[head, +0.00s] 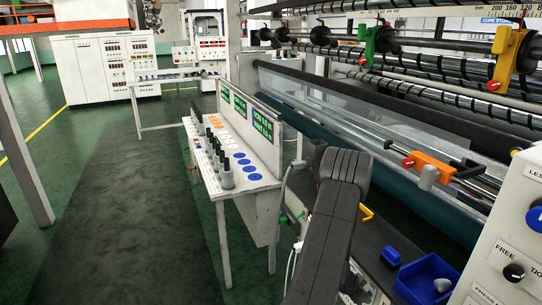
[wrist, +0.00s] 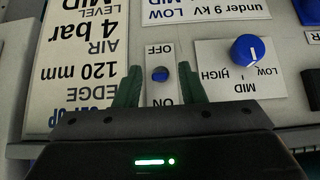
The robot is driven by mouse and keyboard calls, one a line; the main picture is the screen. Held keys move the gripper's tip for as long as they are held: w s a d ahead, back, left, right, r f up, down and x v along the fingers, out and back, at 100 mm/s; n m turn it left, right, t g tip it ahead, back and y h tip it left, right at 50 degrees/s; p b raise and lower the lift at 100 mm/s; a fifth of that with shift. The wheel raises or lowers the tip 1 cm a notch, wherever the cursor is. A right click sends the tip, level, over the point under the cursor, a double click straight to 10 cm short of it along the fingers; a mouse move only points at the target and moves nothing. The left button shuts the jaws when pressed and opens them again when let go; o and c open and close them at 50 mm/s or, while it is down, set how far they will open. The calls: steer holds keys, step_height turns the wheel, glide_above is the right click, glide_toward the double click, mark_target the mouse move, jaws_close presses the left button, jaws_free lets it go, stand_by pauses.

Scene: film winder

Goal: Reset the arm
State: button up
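My gripper (wrist: 158,68) shows in the wrist view with its two green fingers apart and nothing held between them. The fingers point at a panel with a small switch plate (wrist: 160,98) marked OFF and ON, upside down in this view. A small round blue switch (wrist: 159,74) lies between the fingertips in the picture; I cannot tell whether they touch it. In the head view my dark arm (head: 335,220) rises in the middle, beside the console, and my gripper cannot be made out there.
In the head view a console (head: 232,150) with knobs and green displays stands left of my arm. A blue bin (head: 418,272) lies at lower right.

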steer(key=shift+w+d+f, duration=0.15)
steer(key=shift+d+f, duration=0.15)
steer(key=shift+f, duration=0.15)
steer(key=shift+r, duration=0.1)
steer(key=v, duration=1.3)
steer(key=x, duration=1.3)
steer(key=shift+d+f, duration=0.1)
steer(key=shift+f, duration=0.15)
steer(key=shift+f+b, duration=0.2)
steer(key=shift+b, duration=0.6)
steer(key=shift+a+h+b, duration=0.2)
steer(key=shift+h+b, duration=0.1)
steer(key=shift+b, duration=0.6)
steer(key=h+b, duration=0.1)
steer(key=b, duration=0.3)
steer(key=t+b, duration=0.1)
steer(key=b, duration=0.4)
steer(key=shift+a+f+h, duration=0.1)
steer(key=shift+f+h, duration=0.15)
steer(key=shift+h, duration=0.15)
